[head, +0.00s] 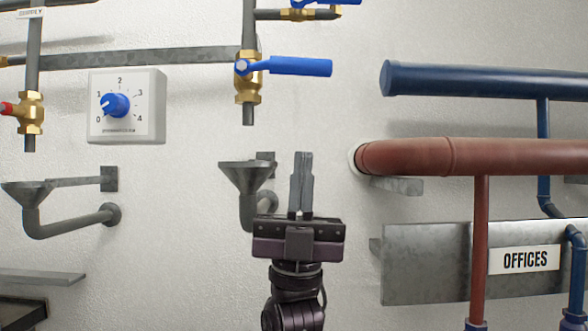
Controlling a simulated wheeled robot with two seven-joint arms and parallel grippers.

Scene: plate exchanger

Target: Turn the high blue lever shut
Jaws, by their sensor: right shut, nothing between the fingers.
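A blue lever (290,66) sticks out horizontally to the right from a brass valve (248,80) on a vertical grey pipe. A second blue lever (325,2) sits higher, at the top edge of the head view, and is partly cut off by the frame. My right gripper (302,156) points upward below the lower of these levers. Its fingers are shut and empty, and in the picture a clear gap separates them from that lever. My left gripper is not in view.
A grey funnel drain (247,176) is partly hidden behind my right gripper. A red pipe (430,156) and a dark blue pipe (480,80) run along the right. A white dial box (150,115) is on the wall at left. Bare wall shows between lever and gripper.

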